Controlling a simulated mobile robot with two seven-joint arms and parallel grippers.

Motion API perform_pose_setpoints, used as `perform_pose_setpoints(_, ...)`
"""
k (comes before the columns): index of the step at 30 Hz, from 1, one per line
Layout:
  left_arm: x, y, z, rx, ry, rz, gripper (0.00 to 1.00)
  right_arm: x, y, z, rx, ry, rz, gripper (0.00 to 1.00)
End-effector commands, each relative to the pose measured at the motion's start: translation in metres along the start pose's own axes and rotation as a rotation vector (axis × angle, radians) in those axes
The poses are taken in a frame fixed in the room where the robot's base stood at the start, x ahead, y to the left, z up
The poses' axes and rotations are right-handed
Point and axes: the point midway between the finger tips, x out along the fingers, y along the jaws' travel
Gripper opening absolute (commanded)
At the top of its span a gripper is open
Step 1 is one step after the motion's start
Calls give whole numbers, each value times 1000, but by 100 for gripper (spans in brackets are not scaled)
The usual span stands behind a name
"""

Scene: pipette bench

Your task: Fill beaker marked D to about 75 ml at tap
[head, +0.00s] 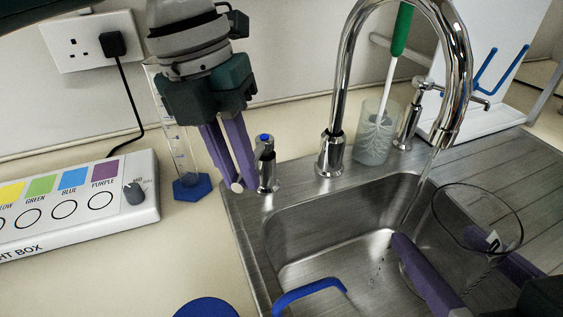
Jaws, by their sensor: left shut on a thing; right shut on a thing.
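The clear beaker marked D (492,240) is over the right part of the sink (310,235), tilted in the picture. My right gripper (450,250) is shut on it, one purple finger on each side. Its lower part is hidden and I cannot make out a water level. The chrome tap (340,100) is running. Its thin stream (418,185) falls left of the beaker's rim into the sink. My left gripper (237,184) is shut on the tap lever, whose pale tip shows between the fingertips. The lever's blue-dotted body (265,150) stands just right.
A glass holding a green-handled brush (376,140) stands behind the sink. A measuring cylinder with blue base (192,187) is left of my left gripper. A light box (75,210) lies at left. A blue handle (310,291) and a blue disc (206,308) are in front.

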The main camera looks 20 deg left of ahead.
Motion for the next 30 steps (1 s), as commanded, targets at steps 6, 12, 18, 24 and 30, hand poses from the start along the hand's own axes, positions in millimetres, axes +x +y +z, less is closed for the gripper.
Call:
perform_pose_setpoints(6,-1,0,0,6,0,0,0,0,0,0,0,1,0,25)
perform_pose_setpoints(12,-1,0,0,5,0,0,20,0,0,0,0,1,0,25)
perform_pose_setpoints(18,0,0,0,5,0,0,42,0,0,0,0,1,0,25)
perform_pose_setpoints(24,0,0,0,5,0,0,47,0,0,0,0,1,0,25)
perform_pose_setpoints(30,-8,0,1,5,-2,0,47,0,0,0,0,1,0,25)
